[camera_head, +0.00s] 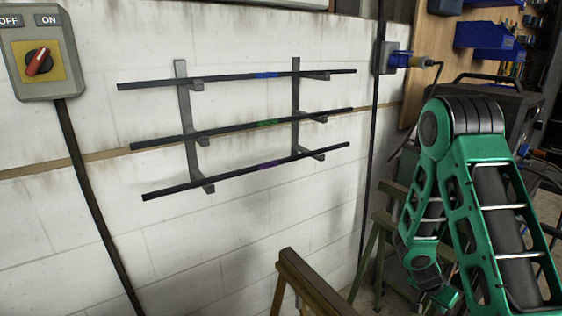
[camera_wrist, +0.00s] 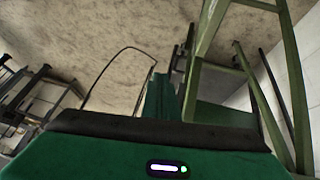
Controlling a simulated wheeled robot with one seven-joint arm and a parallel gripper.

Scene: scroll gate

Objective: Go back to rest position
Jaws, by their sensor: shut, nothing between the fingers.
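My green arm is folded at the right of the head view, with its elbow up and the lower part hanging down.
A wall rack (camera_head: 185,120) holds three dark rods with blue, green and purple marks. An ON/OFF switch box (camera_head: 40,50) hangs upper left. A wooden trestle (camera_head: 310,283) stands below. Green trestle legs (camera_wrist: 205,45) rise close to my gripper.

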